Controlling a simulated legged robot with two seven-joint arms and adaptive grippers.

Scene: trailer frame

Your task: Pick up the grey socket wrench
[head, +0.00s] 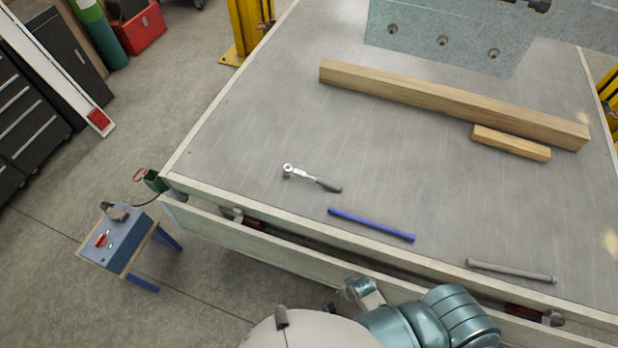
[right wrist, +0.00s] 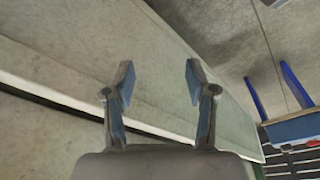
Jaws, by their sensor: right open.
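The grey socket wrench (head: 304,175) lies on the trailer bed (head: 240,130), left of centre in the head view. It has a shiny round head at its left end and a dark handle at its right end. My right gripper (right wrist: 160,72) is open and empty in the right wrist view, its two fingers well apart. Behind the fingers is a pale trailer board; the wrench does not show in that view. In the head view my teal arm shows at the bottom, apart from the wrench. My left gripper is not in view.
A blue bar (head: 371,225) and a grey rod (head: 511,271) lie near the bed's front edge. A long wooden beam (head: 450,102) and a short block (head: 511,143) lie farther back. A raised rim runs along the front. A small blue-topped stand (head: 125,240) is at left. The bed around the wrench is clear.

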